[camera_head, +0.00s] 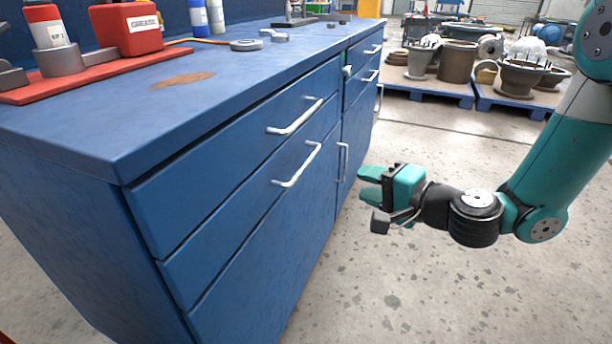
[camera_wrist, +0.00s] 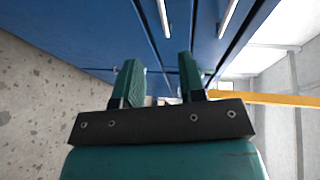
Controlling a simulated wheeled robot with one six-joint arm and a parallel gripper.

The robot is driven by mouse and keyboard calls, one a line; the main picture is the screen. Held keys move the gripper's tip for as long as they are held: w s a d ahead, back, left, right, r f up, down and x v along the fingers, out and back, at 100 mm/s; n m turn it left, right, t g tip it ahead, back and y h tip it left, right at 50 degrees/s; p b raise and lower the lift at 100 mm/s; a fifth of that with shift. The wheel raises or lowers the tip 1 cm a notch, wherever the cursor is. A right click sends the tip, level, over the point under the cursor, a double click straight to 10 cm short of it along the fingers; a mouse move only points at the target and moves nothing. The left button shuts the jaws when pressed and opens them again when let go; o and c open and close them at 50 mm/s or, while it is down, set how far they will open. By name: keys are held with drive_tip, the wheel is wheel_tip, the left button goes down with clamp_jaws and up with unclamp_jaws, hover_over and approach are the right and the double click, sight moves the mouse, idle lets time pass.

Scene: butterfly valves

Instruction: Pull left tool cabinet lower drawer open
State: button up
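The blue tool cabinet (camera_head: 95,225) stands at the left in the head view. Its near column has an upper drawer (camera_head: 200,172) with a bar handle (camera_head: 296,117) and a lower drawer (camera_head: 225,213) with a bar handle (camera_head: 298,166). Both drawers look closed, with fronts about flush. My gripper (camera_head: 364,183) is in front of the cabinet, to the right of the lower drawer's handle and apart from it, fingers pointing left. In the wrist view my gripper (camera_wrist: 158,72) is open with nothing held. Two bar handles show beyond the fingers, one at the top middle (camera_wrist: 163,18).
Below the lower drawer is a larger blue panel (camera_head: 262,277). The far column has two small drawers and a door with a vertical handle (camera_head: 343,162). A red grease container (camera_head: 127,28) and other items stand on the top. Pallets (camera_head: 425,88) stand behind. The floor (camera_head: 430,285) is clear.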

sight(306, 161)
drive_tip(key=p+x, duration=0.2)
drive_tip(key=x, duration=1.4)
drive_tip(key=shift+w+a+f, duration=0.1)
drive_tip(key=shift+w+a, duration=0.1)
drive_tip(key=shift+a, duration=0.1)
drive_tip(key=shift+c, duration=0.5)
clamp_jaws()
